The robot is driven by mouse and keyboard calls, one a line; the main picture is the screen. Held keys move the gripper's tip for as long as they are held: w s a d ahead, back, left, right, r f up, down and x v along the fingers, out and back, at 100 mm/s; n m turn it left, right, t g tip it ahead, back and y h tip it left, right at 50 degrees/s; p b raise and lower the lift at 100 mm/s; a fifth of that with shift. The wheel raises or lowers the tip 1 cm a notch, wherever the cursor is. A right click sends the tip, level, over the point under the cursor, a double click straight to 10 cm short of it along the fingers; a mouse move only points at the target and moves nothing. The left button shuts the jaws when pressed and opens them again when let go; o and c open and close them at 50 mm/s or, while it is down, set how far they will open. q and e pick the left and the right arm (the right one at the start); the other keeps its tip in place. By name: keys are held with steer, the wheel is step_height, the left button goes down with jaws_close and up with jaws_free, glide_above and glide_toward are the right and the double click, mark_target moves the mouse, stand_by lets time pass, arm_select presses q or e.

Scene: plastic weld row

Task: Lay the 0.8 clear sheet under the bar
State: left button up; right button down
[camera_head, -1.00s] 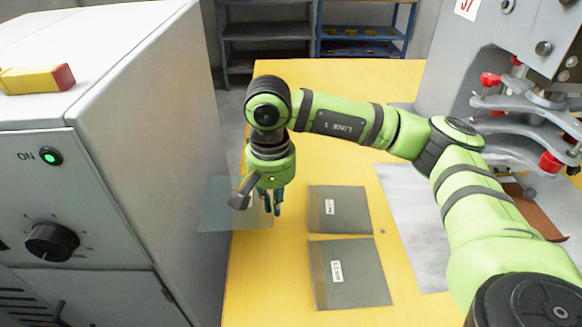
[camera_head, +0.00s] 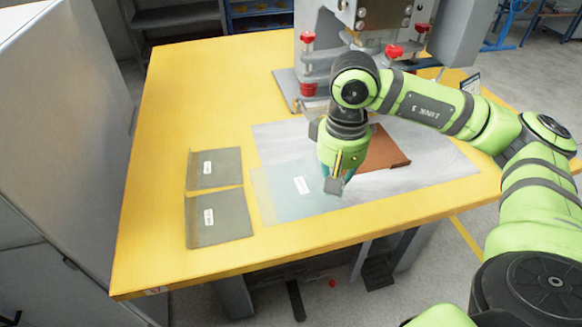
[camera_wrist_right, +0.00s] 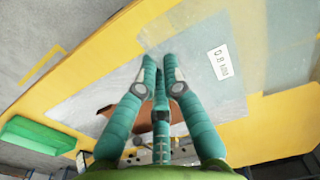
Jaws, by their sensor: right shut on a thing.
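The clear sheet (camera_head: 285,190) is a thin, see-through pale square with a white label. In the right wrist view the label on the sheet (camera_wrist_right: 200,65) reads about 0.8 mm. My right gripper (camera_head: 343,180) is shut on the sheet's right edge, and its fingers (camera_wrist_right: 160,75) show in the wrist view. The sheet is over the front left of the grey mat (camera_head: 420,175); I cannot tell whether it touches. The welding machine (camera_head: 385,25) stands behind, with red knobs; its bar is partly hidden by my right arm. My left gripper is not in view.
Two darker grey labelled sheets (camera_head: 214,168) (camera_head: 222,218) lie at the left of the yellow table (camera_head: 190,90). A brown piece (camera_head: 385,150) lies on the mat behind my gripper. A green block (camera_wrist_right: 38,135) shows in the wrist view. The table's back left is clear.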

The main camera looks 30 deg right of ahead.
mark_target(308, 165)
steer(key=w+f, duration=0.2)
steer(key=w, duration=0.2)
steer(key=w+d+f+p, duration=0.1)
steer(key=w+f, duration=0.1)
steer(key=w, duration=0.2)
steer(key=w+f, duration=0.2)
steer(key=w, duration=0.2)
steer(key=shift+d+f+p, duration=0.2)
steer(key=shift+d+p, duration=0.1)
steer(key=shift+p, duration=0.1)
step_height(308, 165, down, 4)
steer(key=shift+f+p, duration=0.1)
steer(key=shift+p, duration=0.3)
arm_select(q)
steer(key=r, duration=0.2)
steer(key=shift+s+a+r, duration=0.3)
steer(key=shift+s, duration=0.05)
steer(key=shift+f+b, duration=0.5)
steer(key=shift+b, duration=0.05)
arm_select(e)
steer(key=shift+f, duration=0.45)
steer(key=c, duration=1.4)
jaws_free()
steer(key=shift+o, duration=0.2)
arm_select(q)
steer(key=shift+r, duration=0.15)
arm_select(e)
steer(key=shift+r, duration=0.15)
